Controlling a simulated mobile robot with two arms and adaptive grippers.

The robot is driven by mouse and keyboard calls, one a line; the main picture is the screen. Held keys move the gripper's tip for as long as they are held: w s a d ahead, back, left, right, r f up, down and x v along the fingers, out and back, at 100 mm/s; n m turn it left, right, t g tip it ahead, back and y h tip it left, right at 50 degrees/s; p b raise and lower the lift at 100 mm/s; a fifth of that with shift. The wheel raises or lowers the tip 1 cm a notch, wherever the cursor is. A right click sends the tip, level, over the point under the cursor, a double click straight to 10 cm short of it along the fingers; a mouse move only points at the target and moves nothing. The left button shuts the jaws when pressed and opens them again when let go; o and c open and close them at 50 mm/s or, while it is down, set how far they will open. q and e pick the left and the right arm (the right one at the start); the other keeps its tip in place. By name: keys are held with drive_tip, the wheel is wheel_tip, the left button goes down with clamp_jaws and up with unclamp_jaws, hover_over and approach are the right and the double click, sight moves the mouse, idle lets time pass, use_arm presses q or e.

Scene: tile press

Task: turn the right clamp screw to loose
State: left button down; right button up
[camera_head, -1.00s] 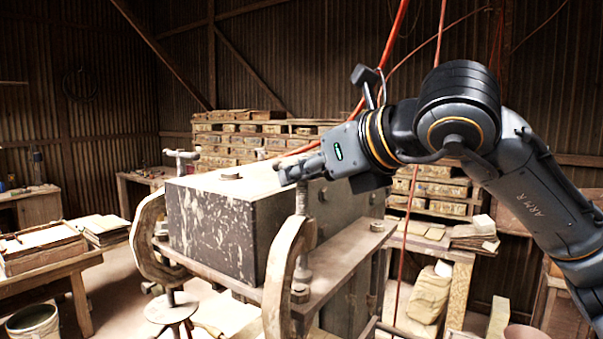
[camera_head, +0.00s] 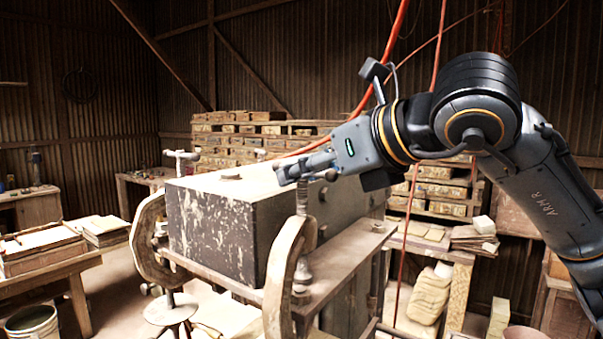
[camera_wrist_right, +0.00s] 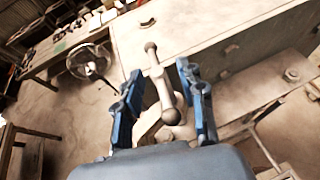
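The right clamp screw (camera_head: 302,202) stands upright in the front clamp (camera_head: 287,275), beside the near end of the big press block (camera_head: 212,228). Its T-handle has rounded ends. My right gripper (camera_head: 300,168) is at the height of this handle. In the right wrist view the handle bar (camera_wrist_right: 158,75) lies lengthwise between my two blue fingers (camera_wrist_right: 161,98), with gaps on both sides. The fingers are open and do not appear to touch the bar. My left gripper is not in view.
The left clamp screw (camera_head: 181,162) stands at the block's far left. A bolted ledge (camera_head: 350,255) runs along the block's right side. A side table (camera_head: 60,270) is at the left, and shelves of wooden moulds (camera_head: 440,190) are behind. Red hoses hang behind my arm.

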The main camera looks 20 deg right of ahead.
drive_tip(key=v, duration=1)
drive_tip(key=shift+s, duration=0.3)
drive_tip(key=shift+d, duration=0.2)
